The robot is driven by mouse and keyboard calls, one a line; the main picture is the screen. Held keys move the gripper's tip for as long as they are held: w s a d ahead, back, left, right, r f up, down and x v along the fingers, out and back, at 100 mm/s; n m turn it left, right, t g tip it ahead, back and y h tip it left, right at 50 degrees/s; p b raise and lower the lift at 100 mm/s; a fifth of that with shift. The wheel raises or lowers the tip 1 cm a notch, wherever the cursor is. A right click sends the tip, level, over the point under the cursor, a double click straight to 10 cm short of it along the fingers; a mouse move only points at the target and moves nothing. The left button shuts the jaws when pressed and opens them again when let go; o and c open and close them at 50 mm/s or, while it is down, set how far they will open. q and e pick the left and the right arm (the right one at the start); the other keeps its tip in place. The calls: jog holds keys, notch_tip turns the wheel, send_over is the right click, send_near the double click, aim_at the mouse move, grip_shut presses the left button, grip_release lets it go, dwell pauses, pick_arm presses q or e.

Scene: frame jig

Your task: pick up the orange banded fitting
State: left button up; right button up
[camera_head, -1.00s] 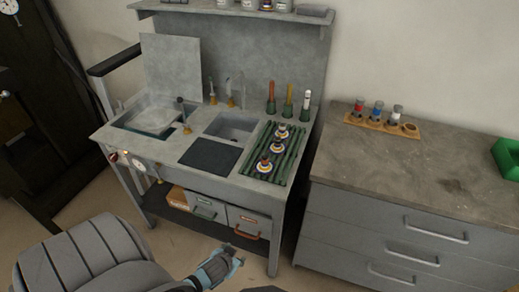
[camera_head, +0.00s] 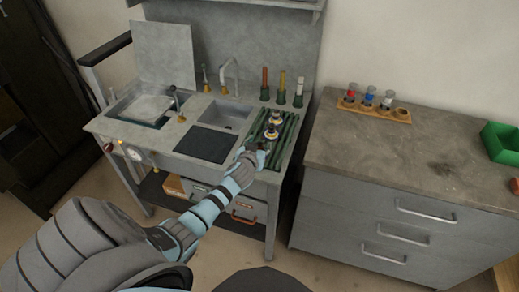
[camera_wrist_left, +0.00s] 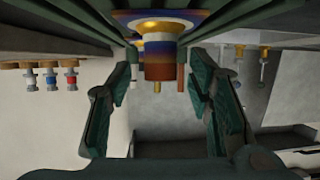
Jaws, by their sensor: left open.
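Banded fittings stand in a line on the green slatted rack at the bench's right side. Two show in the head view, a far one (camera_head: 275,118) and a middle one (camera_head: 270,132); the nearest spot is covered by my left gripper (camera_head: 258,153). In the left wrist view, which looks upside down, a fitting with orange-brown, blue, white and yellow bands (camera_wrist_left: 158,47) points down from the rack slats (camera_wrist_left: 60,28). My left gripper (camera_wrist_left: 162,75) is open, one finger on each side of this fitting, with gaps visible. My right gripper is not visible.
Tools with red, yellow and white handles stand behind the rack, the white-topped one (camera_head: 298,92) rightmost. A sink with a tap (camera_head: 232,75) and a dark plate (camera_head: 205,144) lie left. A grey drawer cabinet (camera_head: 400,160) stands right, holding a wooden holder (camera_head: 375,110) and green bin (camera_head: 502,143).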

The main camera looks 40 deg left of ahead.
pick_arm(q)
jog(key=shift+w+a+f, duration=0.25)
jog(key=shift+w, duration=0.25)
grip_shut()
